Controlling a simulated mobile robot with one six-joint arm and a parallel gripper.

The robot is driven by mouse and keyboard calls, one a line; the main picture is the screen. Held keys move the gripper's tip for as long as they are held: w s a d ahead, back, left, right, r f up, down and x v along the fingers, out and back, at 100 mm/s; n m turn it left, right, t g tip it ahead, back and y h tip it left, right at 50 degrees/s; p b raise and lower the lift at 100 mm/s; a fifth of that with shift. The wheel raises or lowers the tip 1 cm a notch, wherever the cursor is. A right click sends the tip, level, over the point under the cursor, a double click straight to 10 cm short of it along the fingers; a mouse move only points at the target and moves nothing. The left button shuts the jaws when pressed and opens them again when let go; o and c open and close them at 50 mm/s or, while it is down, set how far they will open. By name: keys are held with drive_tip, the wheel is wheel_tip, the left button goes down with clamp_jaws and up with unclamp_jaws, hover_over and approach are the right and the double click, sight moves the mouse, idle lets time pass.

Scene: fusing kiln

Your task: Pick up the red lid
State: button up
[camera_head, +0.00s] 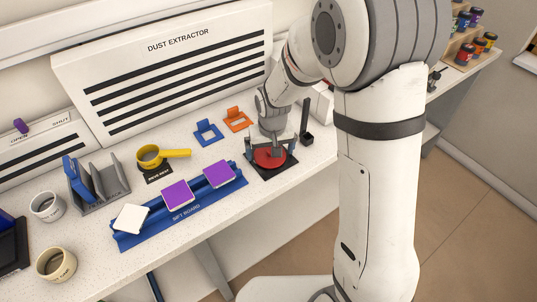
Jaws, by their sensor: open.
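The red lid (269,158) is a round red disc at the right part of the counter, lying on a dark square base (262,173). My gripper (268,148) is directly above the lid, pointing down. Its jaws are open, with one finger at the lid's left side and the other toward its right side. I cannot tell whether the fingers touch the lid. The gripper hides the back part of the lid.
A black upright post (306,125) stands just right of the lid. Orange (238,121) and blue (207,133) brackets lie behind left. A blue sift board (150,230) with purple and white squares is left. A yellow sieve (150,157) and grey rack (103,193) stand farther left.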

drive_tip(key=shift+c, duration=0.6)
drive_tip(key=c, duration=0.7)
